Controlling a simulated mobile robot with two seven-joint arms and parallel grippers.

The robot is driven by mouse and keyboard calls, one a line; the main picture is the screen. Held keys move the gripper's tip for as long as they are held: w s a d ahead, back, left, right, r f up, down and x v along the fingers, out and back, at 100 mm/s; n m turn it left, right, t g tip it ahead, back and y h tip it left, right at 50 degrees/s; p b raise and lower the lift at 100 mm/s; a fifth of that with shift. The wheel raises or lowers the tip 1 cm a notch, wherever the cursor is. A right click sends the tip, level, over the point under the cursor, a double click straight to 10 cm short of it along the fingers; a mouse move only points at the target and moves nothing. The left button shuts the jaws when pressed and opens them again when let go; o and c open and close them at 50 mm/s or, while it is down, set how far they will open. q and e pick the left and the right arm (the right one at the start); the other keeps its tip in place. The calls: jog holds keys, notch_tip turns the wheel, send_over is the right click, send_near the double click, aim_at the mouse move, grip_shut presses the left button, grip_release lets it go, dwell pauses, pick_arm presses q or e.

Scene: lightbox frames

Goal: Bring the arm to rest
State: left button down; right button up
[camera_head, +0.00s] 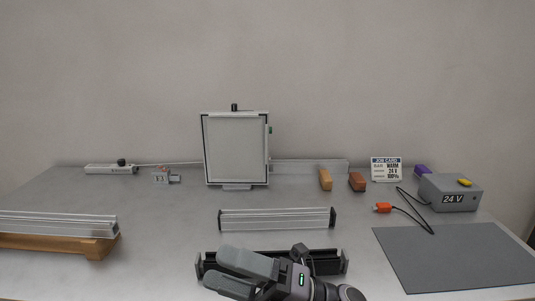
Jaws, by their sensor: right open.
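My right gripper (219,268) is at the bottom centre, coming in from the lower right. Its two grey fingers point left and stand apart, with nothing seen between them. It is in front of and over a black channel-shaped holder (335,262), and hides much of its middle. I cannot tell whether it touches the holder. My left gripper is not in view.
A clear-fronted bar (277,218) lies behind the holder. A framed light panel (236,150) stands at the back. A grey 24 V box (449,193), orange connector (383,208) and grey mat (455,258) are right. A wooden rack (60,243) with metal profiles is left.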

jog(key=w+d+f+m+t+h, duration=0.3)
jog(key=d+f+m+t+h, duration=1.2)
jog(key=m, duration=1.1)
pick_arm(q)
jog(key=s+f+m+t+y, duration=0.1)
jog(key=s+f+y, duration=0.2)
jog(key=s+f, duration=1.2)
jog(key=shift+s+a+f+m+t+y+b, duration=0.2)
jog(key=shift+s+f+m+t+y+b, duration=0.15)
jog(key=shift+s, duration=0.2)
pick_arm(e)
jog(key=s+d+f+m+g+h, duration=0.2)
jog(key=s+d+f+m, duration=0.3)
jog(key=f, duration=0.5)
jog(key=s+d+f+m+g+h, duration=0.3)
jog(key=s+d+f+m, duration=0.2)
jog(key=s+f, duration=0.5)
jog(key=shift+s+d+g+h, duration=0.15)
jog(key=shift+d+g+h, duration=0.15)
jog(key=shift+d+g, duration=0.1)
